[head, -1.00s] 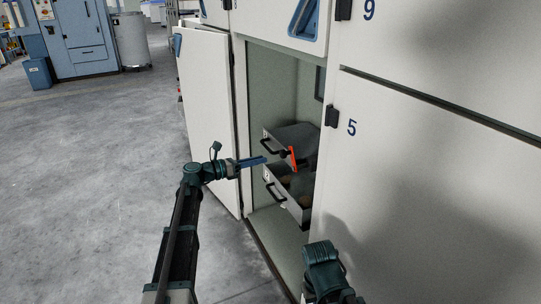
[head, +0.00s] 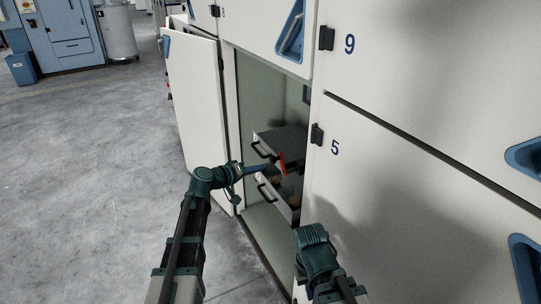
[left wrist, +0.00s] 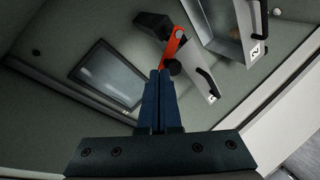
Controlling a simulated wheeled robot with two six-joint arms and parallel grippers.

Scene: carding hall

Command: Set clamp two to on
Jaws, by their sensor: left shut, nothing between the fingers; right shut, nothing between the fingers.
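An orange lever (head: 282,160), which may be clamp two, shows inside the open cabinet by the drawers; I cannot read a label on it. In the left wrist view the orange lever (left wrist: 174,46) slants, with a dark block at one end and a dark round knob beside it. My left gripper (head: 268,169) is shut and empty, reaching into the cabinet. Its blue fingertips (left wrist: 160,74) appear at the lever's near end; I cannot tell whether they touch. My right arm shows at the lower middle of the head view, but its fingers are hidden.
The upper drawer (head: 277,140) and lower drawer (head: 276,200) have black handles. A drawer marked 2 (left wrist: 256,50) shows in the left wrist view. The open white door (head: 193,110) stands left of my left gripper. Closed door 5 (head: 400,200) is at right.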

